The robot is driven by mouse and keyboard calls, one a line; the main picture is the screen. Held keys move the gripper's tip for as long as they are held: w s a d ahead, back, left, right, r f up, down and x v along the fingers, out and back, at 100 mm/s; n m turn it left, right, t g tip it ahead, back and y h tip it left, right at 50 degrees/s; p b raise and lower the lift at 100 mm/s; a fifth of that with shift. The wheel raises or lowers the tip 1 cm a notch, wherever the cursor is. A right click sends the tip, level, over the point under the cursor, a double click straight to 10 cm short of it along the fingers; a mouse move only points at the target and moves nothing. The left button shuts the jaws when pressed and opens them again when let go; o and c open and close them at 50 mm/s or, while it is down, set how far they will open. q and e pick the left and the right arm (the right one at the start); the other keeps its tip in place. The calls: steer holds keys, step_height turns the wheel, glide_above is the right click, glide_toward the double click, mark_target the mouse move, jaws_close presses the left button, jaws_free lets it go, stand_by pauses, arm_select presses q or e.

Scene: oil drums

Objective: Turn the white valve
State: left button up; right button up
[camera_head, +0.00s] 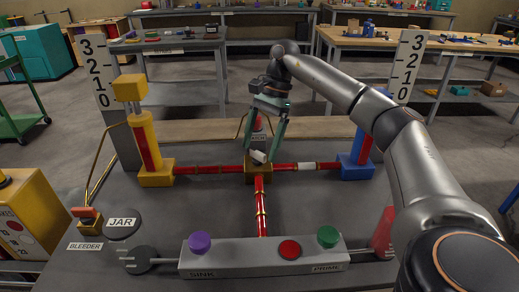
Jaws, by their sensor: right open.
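The white valve (258,156) is a small white handle at the yellow junction block (257,175) in the middle of the red pipes. My right gripper (260,153) comes down from above on the arm from the right. Its two green-grey fingers are open, one on each side of the white valve. I cannot tell whether either finger touches it. The fingers hide part of the valve and the red piece behind it. My left gripper is not in view.
A yellow column (146,145) stands left and a blue one (355,165) right, joined by red pipes. In front is a grey panel (262,258) with purple, red and green knobs. A lid marked JAR (122,232) and a bleeder lever (87,214) are at left.

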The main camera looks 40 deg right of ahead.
steer(key=shift+a+f, duration=0.2)
steer(key=shift+f, duration=0.2)
steer(key=c, duration=1.4)
